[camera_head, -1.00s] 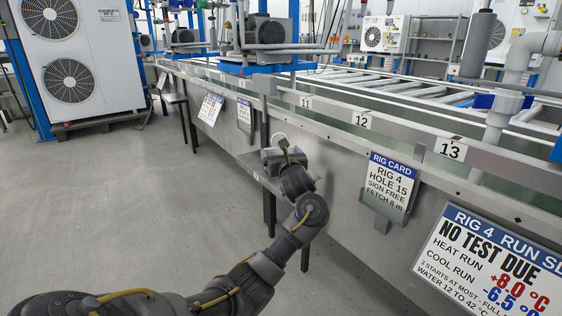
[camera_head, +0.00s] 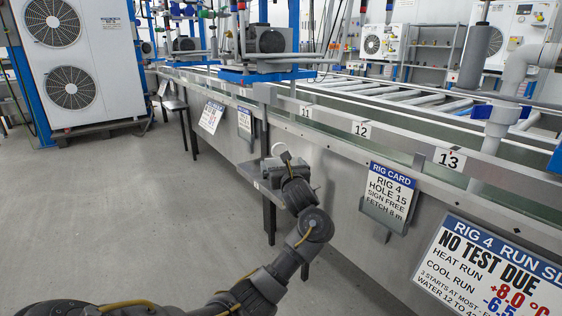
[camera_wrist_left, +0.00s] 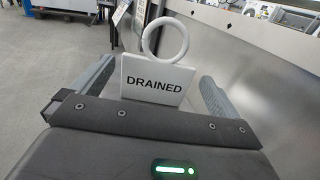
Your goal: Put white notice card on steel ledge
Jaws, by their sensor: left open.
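The white notice card (camera_wrist_left: 155,82) reads DRAINED and has a white ring on top. In the left wrist view it stands roughly upright between the two fingers, with a narrow gap on each side. My left gripper (camera_wrist_left: 157,72) is open around the card without visibly clamping it. In the head view my left gripper (camera_head: 272,168) is at the steel ledge (camera_head: 250,172), a small grey shelf on the side of the long bench. The gripper hides most of the card there, and its lower edge is hidden in the wrist view. My right gripper is not in view.
The long metal bench (camera_head: 330,133) runs along the right side, with a rig card (camera_head: 388,195) and a large run sign (camera_head: 492,265) on its front. A white fan unit (camera_head: 78,60) stands at the back left. The grey floor (camera_head: 130,220) at left is clear.

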